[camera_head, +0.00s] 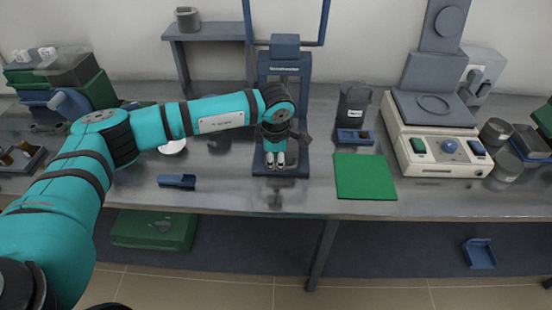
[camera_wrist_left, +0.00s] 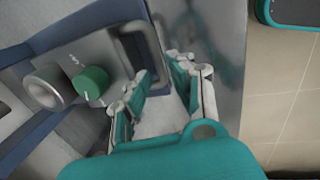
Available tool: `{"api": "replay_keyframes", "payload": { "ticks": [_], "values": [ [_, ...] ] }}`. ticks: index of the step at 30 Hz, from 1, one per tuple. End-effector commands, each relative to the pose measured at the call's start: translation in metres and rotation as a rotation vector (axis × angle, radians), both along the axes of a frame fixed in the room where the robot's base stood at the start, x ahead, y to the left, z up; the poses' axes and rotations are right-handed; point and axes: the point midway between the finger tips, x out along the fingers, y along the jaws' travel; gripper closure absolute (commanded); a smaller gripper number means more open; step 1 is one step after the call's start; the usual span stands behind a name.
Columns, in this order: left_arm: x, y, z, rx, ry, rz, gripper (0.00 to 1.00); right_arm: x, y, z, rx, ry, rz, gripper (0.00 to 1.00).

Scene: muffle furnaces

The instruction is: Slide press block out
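The blue press (camera_head: 285,68) stands at the middle of the bench against the wall. My left gripper (camera_head: 275,160) is in front of its lower part, pointing down, and hides much of the press base. In the left wrist view its two fingers (camera_wrist_left: 160,85) are apart, with nothing clearly held between them. A grey metal block face with a U-shaped handle (camera_wrist_left: 140,48), a green knob (camera_wrist_left: 91,84) and a silver knob (camera_wrist_left: 46,86) shows just left of and beyond the fingers. I cannot tell which part is the press block. My right gripper is not in view.
A green mat (camera_head: 364,177) lies right of the press, with a dark beaker (camera_head: 353,103) behind it. A small blue tray (camera_head: 177,181) and a white dish (camera_head: 172,147) are to the left. A white instrument (camera_head: 440,150) stands at right. The bench's front edge is close.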

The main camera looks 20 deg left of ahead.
Motion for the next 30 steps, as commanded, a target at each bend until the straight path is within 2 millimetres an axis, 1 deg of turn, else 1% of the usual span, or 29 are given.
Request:
{"api": "replay_keyframes", "payload": {
  "ticks": [1, 4, 21, 30],
  "values": [
    [-0.001, 0.0, 0.006, 0.0, -0.001, 0.0, 0.78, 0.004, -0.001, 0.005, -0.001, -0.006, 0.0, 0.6],
    [-0.002, 0.0, 0.013, 0.0, 0.0, 0.0, 0.78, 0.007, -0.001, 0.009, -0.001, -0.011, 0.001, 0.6],
    [-0.009, -0.002, 0.052, 0.001, -0.001, 0.001, 0.78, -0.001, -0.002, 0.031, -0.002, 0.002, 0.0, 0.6],
    [-0.013, -0.004, 0.073, -0.001, -0.001, 0.0, 0.78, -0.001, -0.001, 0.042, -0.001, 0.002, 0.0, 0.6]
  ]
}}
